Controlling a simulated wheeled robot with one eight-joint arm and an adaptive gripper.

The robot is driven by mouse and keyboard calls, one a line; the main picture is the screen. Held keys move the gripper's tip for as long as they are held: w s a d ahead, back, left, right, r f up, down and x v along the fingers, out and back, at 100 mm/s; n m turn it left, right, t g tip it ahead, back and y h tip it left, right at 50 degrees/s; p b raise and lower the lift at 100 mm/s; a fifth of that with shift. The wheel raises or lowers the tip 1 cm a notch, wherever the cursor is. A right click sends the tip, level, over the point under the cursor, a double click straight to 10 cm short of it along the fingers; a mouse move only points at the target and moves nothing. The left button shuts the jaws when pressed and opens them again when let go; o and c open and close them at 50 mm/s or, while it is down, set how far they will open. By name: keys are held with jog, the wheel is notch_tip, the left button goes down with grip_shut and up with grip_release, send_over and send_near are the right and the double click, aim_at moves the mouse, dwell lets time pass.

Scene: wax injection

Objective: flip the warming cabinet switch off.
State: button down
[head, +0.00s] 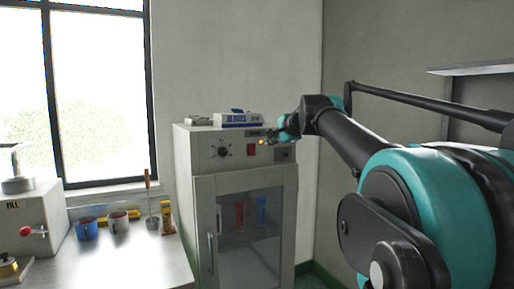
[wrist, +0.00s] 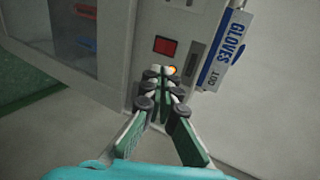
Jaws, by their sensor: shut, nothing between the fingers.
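The warming cabinet (head: 202,163) is a pale grey box with a glass door. My gripper (head: 271,138) is at the right part of the panel.
A glove box (head: 238,119) lies on the cabinet top and appears close right of my fingers in the wrist view (wrist: 224,50). Red and blue items hang behind the glass. A bench (head: 125,258) with cups stands left; a wall shelf (head: 470,69) is right.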

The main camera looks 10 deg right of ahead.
aim_at(252, 153)
jog(key=shift+d, duration=0.1)
jog(key=shift+f, duration=0.1)
jog(key=x, duration=1.3)
jog(key=shift+w+f, duration=0.15)
jog(key=shift+w, duration=0.1)
jog(key=shift+w+a, duration=0.1)
jog(key=shift+a, duration=0.1)
jog(key=shift+f, duration=0.1)
jog(key=shift+w+a+f, duration=0.1)
jog(key=shift+w+f, duration=0.15)
jog(key=shift+r, duration=0.85)
